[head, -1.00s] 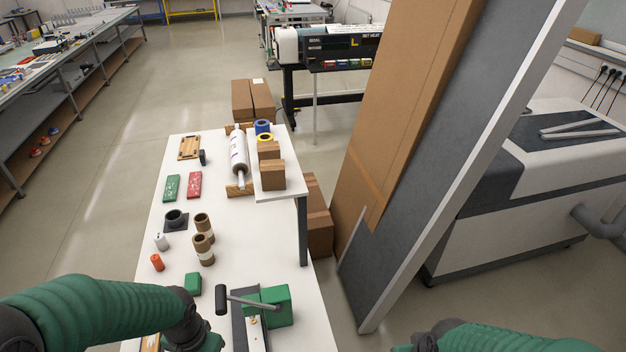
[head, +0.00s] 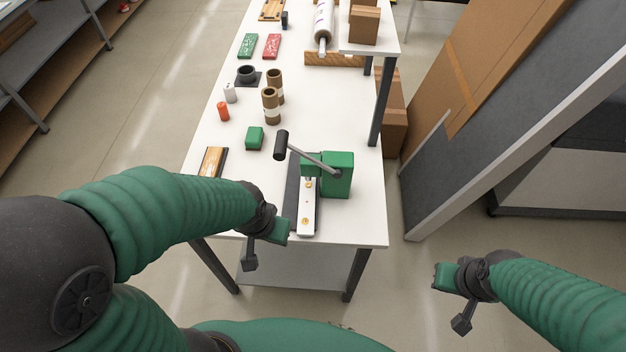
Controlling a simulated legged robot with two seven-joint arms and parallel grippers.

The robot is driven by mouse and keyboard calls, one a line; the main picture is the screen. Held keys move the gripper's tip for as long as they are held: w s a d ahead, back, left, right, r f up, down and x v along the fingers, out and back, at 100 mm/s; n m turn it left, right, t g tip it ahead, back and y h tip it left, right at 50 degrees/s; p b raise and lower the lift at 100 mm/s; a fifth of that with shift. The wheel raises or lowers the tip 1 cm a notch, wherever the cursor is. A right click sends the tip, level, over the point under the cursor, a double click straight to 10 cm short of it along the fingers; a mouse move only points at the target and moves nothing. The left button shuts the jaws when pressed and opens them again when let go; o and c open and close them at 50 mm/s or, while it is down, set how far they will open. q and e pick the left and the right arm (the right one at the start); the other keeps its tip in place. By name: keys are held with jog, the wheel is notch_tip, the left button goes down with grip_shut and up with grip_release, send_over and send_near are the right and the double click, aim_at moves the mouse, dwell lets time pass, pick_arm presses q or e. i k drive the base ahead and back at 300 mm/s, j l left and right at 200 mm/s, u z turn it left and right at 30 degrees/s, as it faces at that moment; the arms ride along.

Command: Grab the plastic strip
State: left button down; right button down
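A pale strip with brass-coloured rings (head: 307,208), which looks like the plastic strip, lies on the dark base of a green lever press (head: 336,177) at the near end of the white table. The press's black-handled lever points left above it. My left gripper (head: 279,231) is at the table's near edge, just left of the strip's near end, and seems apart from it. My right gripper (head: 446,277) hangs over the floor, right of the table, holding nothing visible. The fingers of both grippers are too small and turned to tell their opening.
On the white table (head: 215,140) are a green block (head: 255,138), brown rolls (head: 271,105), an orange cylinder (head: 223,111) and a wooden-faced piece (head: 212,162). A raised shelf stands at the back right. Leaning panels (head: 480,130) stand right of the table.

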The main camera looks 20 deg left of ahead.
aim_at(306, 207)
jog(key=u, duration=1.15)
jog(key=l+u, duration=0.4)
jog(key=k+l+u, duration=0.15)
jog(key=u, duration=0.25)
jog(key=k+l+u, duration=0.15)
jog(key=l+u, duration=0.2)
jog(key=k+l+u, duration=0.15)
jog(key=u, duration=0.25)
jog(key=l, duration=0.1)
